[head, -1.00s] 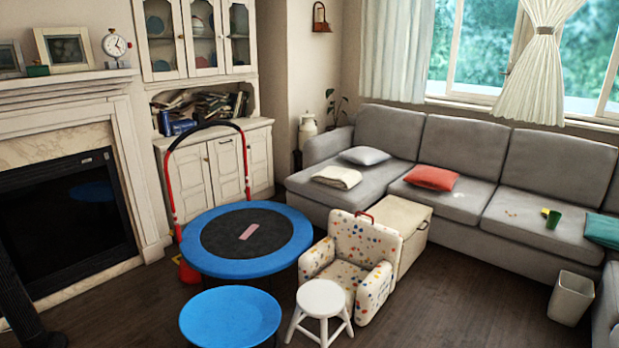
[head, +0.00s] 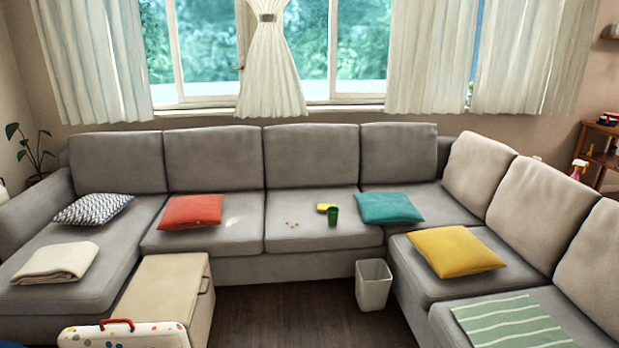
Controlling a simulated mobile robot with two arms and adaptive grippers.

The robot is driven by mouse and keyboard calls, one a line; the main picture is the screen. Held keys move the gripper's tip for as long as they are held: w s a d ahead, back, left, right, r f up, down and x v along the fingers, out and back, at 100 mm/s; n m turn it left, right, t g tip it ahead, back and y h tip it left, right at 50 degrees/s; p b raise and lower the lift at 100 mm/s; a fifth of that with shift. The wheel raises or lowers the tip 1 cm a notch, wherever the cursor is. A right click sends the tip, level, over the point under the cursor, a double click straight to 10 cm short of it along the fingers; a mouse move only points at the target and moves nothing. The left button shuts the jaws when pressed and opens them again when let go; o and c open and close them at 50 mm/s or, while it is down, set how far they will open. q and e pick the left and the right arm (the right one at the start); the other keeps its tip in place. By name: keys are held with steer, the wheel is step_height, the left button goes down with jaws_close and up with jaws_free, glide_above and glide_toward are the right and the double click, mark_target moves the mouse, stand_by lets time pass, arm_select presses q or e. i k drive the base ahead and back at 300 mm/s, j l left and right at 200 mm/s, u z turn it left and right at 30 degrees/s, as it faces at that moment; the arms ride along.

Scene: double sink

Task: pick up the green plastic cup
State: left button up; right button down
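The green plastic cup (head: 333,217) stands upright on the seat of the grey sofa (head: 300,240), left of a teal cushion (head: 389,208). A small yellow object (head: 325,207), perhaps a sponge, lies just behind and left of the cup. A few small crumbs (head: 292,225) lie on the seat to the cup's left. Neither of my grippers shows in the head view.
A white waste bin (head: 373,285) stands on the floor before the sofa. Dark floor (head: 285,317) is free between chest and bin. A yellow cushion (head: 455,251) lies on the right section.

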mark_target(333, 211)
steer(key=i+l+z, duration=0.1)
steer(key=i+z, duration=0.15)
steer(key=i, duration=0.8)
steer(key=i+j+z, duration=0.1)
steer(key=i+z, duration=0.15)
steer(key=i, duration=0.8)
